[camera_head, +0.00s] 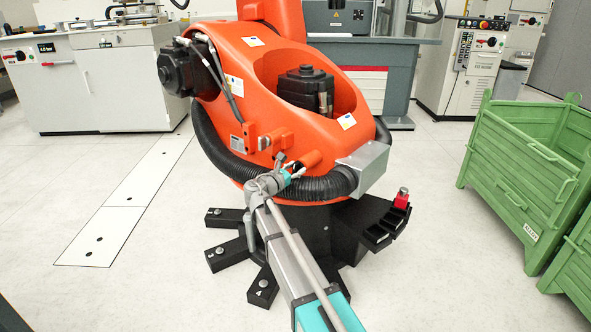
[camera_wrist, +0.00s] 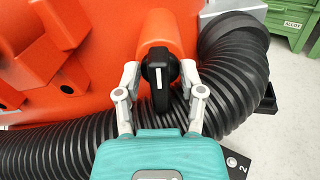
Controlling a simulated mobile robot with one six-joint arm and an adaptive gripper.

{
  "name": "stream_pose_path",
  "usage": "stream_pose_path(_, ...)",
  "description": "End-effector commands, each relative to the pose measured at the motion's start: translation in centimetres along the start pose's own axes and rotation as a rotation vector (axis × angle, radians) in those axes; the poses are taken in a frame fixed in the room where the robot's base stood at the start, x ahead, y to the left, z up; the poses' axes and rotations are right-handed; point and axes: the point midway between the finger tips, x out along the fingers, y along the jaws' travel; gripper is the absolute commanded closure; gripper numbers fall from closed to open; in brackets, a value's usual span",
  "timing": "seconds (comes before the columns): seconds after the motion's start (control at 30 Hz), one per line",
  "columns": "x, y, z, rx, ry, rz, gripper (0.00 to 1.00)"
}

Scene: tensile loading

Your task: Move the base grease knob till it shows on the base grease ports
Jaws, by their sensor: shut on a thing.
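The base grease knob (camera_wrist: 161,88) is a black rotary knob with a white pointer line, mounted on the end of an orange round boss (camera_wrist: 168,32) in the wrist view. Its long handle hangs downward and the white line stands nearly upright. My gripper (camera_wrist: 160,73) is shut on the knob, one grey finger at each side. In the head view my gripper (camera_head: 288,172) reaches the front of the orange robot's base (camera_head: 301,156), and the knob itself cannot be made out. No markings for the base grease ports are legible around the knob.
A black ribbed hose (camera_wrist: 80,149) curves close below and to the right of my gripper. A grey metal box (camera_head: 364,167) and a black tray holding a red item (camera_head: 402,198) are to the right. Green crates (camera_head: 530,165) stand farther right. Open floor lies left.

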Motion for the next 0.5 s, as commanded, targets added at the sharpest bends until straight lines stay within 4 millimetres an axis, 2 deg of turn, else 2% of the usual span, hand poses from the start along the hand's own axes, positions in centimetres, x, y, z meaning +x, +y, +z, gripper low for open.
stream_pose_path(0.5, -0.03, -0.24, -0.08, 0.454, 0.0, 0.0, 0.97)
